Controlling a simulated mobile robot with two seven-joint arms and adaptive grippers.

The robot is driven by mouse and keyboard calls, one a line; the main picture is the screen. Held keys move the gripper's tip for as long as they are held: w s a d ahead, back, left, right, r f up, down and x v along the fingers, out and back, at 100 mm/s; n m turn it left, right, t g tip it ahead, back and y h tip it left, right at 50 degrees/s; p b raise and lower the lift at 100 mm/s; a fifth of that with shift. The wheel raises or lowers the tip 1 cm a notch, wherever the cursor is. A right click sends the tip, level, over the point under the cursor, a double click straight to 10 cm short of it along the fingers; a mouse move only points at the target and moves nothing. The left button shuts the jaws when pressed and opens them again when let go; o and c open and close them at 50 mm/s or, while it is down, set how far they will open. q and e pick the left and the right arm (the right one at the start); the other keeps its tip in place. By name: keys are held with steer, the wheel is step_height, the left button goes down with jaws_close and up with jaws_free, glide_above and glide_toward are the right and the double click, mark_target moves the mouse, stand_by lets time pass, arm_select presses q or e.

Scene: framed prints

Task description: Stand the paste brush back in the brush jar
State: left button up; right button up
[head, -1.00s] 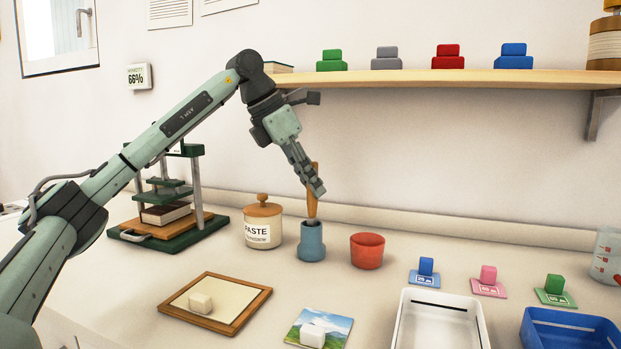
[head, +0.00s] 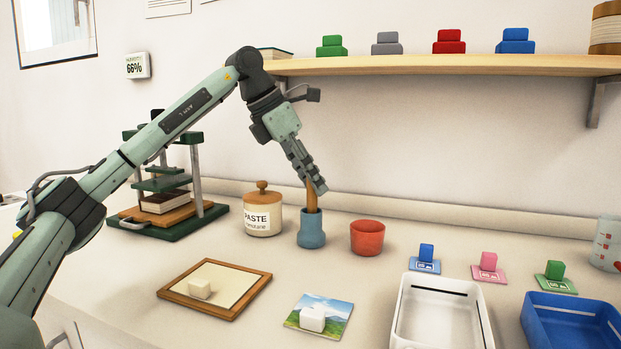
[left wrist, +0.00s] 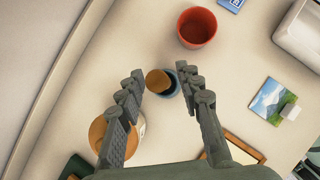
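The paste brush, with a wooden handle (head: 312,197), stands nearly upright in the blue-grey brush jar (head: 311,232); its lower end is hidden inside. In the left wrist view the round handle end (left wrist: 158,81) lies over the jar (left wrist: 174,92). My left gripper (head: 316,188) is at the upper handle, just above the jar. In the left wrist view its fingers (left wrist: 160,78) are spread on either side of the handle, with small gaps showing, so it looks open. My right gripper is in neither view.
The paste pot (head: 262,212) stands just left of the jar and a red cup (head: 367,238) just right. A press (head: 168,200) stands farther left. A wooden frame (head: 247,306), a landscape print (head: 335,327) and white (head: 405,315) and blue (head: 565,335) trays lie in front. A shelf (head: 420,66) hangs above.

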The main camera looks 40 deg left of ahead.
arm_select(q)
steer(key=shift+r, duration=0.1)
steer(key=v, duration=1.2)
steer(key=shift+s, duration=0.1)
